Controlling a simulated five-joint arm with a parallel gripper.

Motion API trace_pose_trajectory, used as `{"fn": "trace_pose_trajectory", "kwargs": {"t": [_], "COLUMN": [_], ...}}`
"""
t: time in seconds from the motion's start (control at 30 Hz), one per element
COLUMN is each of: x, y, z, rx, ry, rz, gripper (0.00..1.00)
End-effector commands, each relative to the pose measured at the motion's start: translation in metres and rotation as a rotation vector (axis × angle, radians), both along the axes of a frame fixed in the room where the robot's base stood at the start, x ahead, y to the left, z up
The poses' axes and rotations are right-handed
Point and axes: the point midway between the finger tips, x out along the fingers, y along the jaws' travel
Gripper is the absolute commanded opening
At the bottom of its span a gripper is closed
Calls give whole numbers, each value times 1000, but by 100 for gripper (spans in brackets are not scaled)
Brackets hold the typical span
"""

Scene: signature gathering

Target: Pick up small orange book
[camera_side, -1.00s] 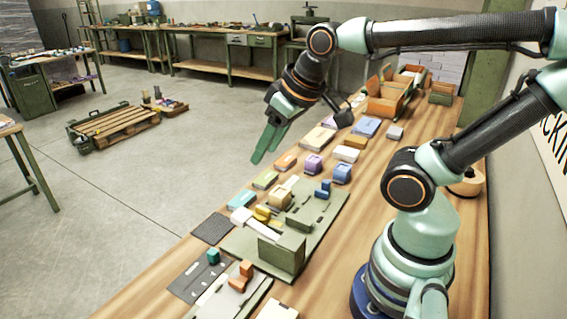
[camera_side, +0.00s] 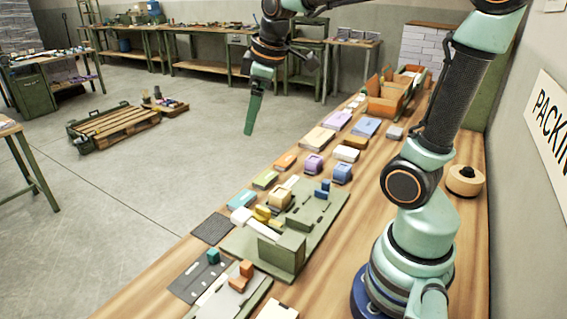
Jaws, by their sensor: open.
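The small orange book (camera_side: 285,161) lies flat on the wooden bench near its left edge, between a green book and a larger cream book. My gripper (camera_side: 250,117) hangs above and to the left of it in the picture, fingers pointing down, well clear of the bench top. The green fingers overlap in this view, so the gap between them is hidden. I see nothing held in them.
A green book (camera_side: 265,179), a cream book (camera_side: 317,139), a purple block (camera_side: 313,164) and a blue block (camera_side: 342,173) stand around it. A green board (camera_side: 327,222) with several parts lies nearer. An orange open box (camera_side: 386,104) stands farther back.

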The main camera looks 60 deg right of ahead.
Motion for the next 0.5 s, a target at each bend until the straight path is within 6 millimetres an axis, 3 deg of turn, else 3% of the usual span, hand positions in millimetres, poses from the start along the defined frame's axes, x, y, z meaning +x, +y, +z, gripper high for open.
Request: {"fn": "trace_pose_trajectory", "kwargs": {"t": [0.27, 0.5], "x": [55, 85], "y": [-74, -147], "z": [-17, -56], "rx": [-105, -145], "ry": [142, 246], "rz": [314, 605], "gripper": [91, 91]}}
